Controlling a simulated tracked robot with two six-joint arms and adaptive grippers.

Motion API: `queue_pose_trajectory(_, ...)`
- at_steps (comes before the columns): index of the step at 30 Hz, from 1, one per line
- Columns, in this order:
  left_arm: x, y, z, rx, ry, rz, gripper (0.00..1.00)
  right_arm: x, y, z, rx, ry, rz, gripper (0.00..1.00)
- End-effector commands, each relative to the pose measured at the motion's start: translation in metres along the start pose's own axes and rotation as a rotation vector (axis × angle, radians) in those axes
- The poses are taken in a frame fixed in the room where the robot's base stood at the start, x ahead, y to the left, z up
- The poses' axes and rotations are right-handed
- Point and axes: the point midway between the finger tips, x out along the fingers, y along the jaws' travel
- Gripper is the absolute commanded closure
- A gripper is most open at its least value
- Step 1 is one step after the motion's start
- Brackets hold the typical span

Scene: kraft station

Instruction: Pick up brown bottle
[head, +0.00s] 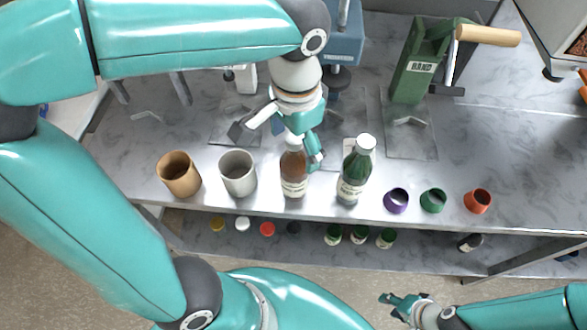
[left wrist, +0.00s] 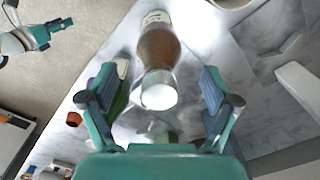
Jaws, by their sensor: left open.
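The brown bottle (head: 293,174) stands upright near the front edge of the table, with a pale label and a white cap. My left gripper (head: 304,150) is open above and behind it in the head view. In the left wrist view the brown bottle (left wrist: 158,52) lies between the two spread fingers of the left gripper (left wrist: 158,88), its white cap towards the camera. No finger is seen closed on it. My right gripper (head: 402,306) is low at the front right, away from the table; its finger opening is too small to tell.
A green bottle (head: 355,173) stands just right of the brown one. A grey cup (head: 238,174) and tan cup (head: 179,175) stand left. A green machine (head: 413,72) stands behind.

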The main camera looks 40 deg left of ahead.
Motion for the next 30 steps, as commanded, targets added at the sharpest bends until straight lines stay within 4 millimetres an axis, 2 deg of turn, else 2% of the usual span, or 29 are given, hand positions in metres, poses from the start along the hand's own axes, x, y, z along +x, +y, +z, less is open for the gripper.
queue_pose_trajectory(6, 0.03, 0.001, 0.001, 0.0, -0.004, 0.0, 0.12, -0.002, -0.001, 0.0, 0.0, 0.0, 0.0, 0.6)
queue_pose_trajectory(15, 0.036, 0.001, 0.001, -0.001, 0.0, 0.0, 0.12, -0.002, -0.001, 0.0, 0.0, 0.0, 0.0, 0.6)
queue_pose_trajectory(17, 0.036, 0.001, 0.001, -0.001, 0.0, 0.0, 0.2, -0.002, -0.001, 0.0, 0.0, 0.0, 0.0, 0.6)
queue_pose_trajectory(30, 0.035, 0.001, 0.001, -0.001, -0.001, 0.0, 0.93, -0.002, -0.001, 0.0, 0.0, 0.0, 0.0, 0.6)
